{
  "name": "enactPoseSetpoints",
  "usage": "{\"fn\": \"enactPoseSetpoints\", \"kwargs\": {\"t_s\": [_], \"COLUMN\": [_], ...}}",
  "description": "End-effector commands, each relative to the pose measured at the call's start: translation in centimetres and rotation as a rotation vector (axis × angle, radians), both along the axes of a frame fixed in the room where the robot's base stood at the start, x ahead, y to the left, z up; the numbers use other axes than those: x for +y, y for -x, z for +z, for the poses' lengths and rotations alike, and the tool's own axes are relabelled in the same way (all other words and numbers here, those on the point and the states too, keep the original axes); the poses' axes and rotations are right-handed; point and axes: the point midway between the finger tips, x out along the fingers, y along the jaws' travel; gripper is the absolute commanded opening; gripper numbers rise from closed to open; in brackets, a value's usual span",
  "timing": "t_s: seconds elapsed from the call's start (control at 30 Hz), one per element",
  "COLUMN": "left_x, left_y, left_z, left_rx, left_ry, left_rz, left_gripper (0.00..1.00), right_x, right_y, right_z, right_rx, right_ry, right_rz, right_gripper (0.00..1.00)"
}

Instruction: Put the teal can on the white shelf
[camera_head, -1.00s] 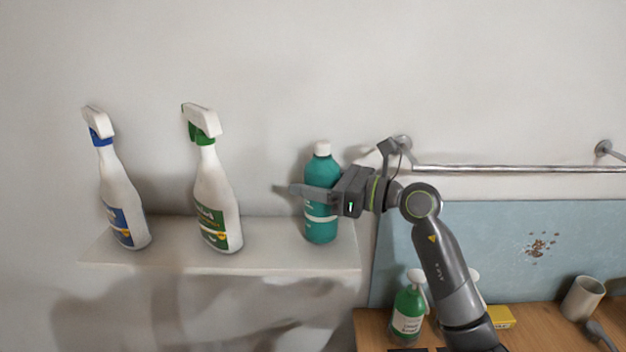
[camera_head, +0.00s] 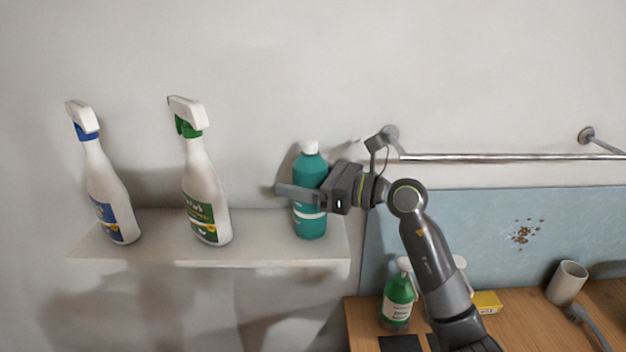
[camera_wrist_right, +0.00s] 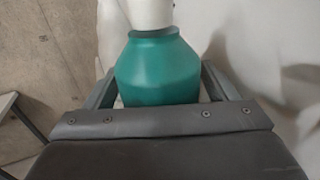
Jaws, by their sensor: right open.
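The teal can (camera_head: 310,172), a bottle-like container with a white cap, stands upright on the right end of the white shelf (camera_head: 150,256). My right gripper (camera_head: 288,193) is open around the can at mid height, with one finger showing in front of it. In the right wrist view the can (camera_wrist_right: 158,72) sits between the two fingers (camera_wrist_right: 158,90), its white cap cut off at the top edge. The can's lower part is hidden there by the gripper body. My left gripper is not in view.
Two white spray bottles, one with a blue collar (camera_head: 108,195) and one with a green collar (camera_head: 205,195), stand on the shelf's left part. A metal rail (camera_head: 500,157) runs along the wall at right. Below it, a wooden counter (camera_head: 530,325) holds a green bottle (camera_head: 398,300) and a cup (camera_head: 567,282).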

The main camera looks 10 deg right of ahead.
Motion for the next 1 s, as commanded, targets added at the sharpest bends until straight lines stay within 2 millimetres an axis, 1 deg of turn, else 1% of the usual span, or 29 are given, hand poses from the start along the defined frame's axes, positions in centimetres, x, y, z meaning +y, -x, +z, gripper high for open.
{"fn": "enactPoseSetpoints", "kwargs": {"t_s": [0.07,0.1,0.17,0.3,0.7,0.8,1.0], "left_x": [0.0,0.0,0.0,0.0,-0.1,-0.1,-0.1], "left_y": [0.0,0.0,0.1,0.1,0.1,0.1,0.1], "left_z": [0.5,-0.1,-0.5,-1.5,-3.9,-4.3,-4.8], "left_rx": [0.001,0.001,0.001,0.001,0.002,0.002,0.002], "left_ry": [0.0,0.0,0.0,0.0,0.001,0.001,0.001], "left_rz": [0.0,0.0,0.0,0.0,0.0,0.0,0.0], "left_gripper": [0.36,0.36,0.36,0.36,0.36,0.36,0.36], "right_x": [0.0,-0.4,-1.1,-2.9,-7.8,-8.7,-9.7], "right_y": [0.0,0.2,0.6,1.9,5.2,5.7,6.5], "right_z": [0.5,0.1,0.0,-0.2,-0.1,-0.1,0.1], "right_rx": [0.0,-0.001,-0.003,-0.003,0.0,-0.001,-0.001], "right_ry": [0.0,0.003,0.003,0.006,0.005,0.004,0.003], "right_rz": [0.0,-0.002,-0.003,-0.004,-0.002,-0.003,-0.001], "right_gripper": [0.79,0.79,0.79,0.79,0.79,0.79,0.79]}}
